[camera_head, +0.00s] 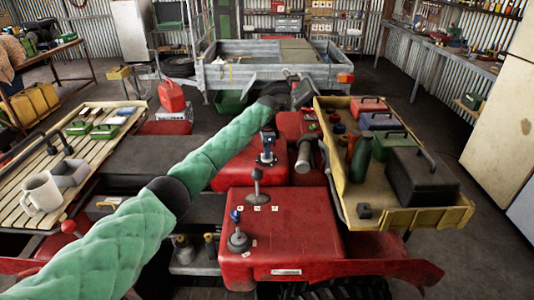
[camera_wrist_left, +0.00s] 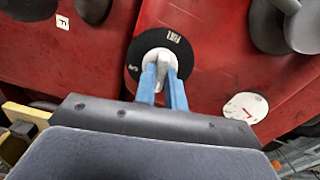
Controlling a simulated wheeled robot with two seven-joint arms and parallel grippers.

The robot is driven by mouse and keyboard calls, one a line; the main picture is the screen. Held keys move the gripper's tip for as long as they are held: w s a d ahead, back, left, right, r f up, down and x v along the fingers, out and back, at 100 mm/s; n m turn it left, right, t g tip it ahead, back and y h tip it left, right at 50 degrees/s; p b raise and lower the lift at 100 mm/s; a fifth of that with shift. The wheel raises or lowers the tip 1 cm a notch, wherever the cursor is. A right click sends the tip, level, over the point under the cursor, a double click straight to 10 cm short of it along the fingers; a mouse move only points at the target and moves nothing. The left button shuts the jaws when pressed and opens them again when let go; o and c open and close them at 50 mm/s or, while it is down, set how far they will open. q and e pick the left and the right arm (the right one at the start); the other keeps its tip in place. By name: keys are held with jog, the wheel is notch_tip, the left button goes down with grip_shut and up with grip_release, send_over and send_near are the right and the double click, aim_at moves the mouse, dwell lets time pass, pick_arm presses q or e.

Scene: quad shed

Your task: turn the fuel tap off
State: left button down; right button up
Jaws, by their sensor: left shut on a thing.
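The fuel tap (camera_wrist_left: 134,70) is a round black disc with white "FUEL" lettering and a pale lever (camera_wrist_left: 160,60) across its middle, set on a red panel (camera_wrist_left: 95,60). In the left wrist view, the blue fingertips of my left gripper (camera_wrist_left: 161,80) stand on both sides of the lever, shut on it. In the head view my green-sleeved left arm reaches over the red quad (camera_head: 300,235), and the blue fingers of the left gripper (camera_head: 267,157) point down at the red bodywork. The tap is too small to make out there. My right gripper is in neither view.
Black knobs (camera_wrist_left: 270,25) and a pale round dial (camera_wrist_left: 245,107) are close to the tap. Control levers (camera_head: 257,185) rise nearer on the quad. A yellow rack (camera_head: 425,217) with boxes is at the right, a slatted rack (camera_head: 25,185) with a mug at the left.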

pick_arm(q)
jog(key=shift+r+m, duration=0.15)
jog(key=shift+m, duration=0.65)
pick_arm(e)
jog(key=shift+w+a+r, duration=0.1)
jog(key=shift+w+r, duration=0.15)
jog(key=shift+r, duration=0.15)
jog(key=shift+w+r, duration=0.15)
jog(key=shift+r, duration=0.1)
pick_arm(q)
jog(key=shift+w, duration=0.1)
jog(key=c, duration=1.5)
grip_release()
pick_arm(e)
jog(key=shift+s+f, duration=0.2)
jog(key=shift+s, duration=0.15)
pick_arm(q)
jog(key=shift+o, duration=0.2)
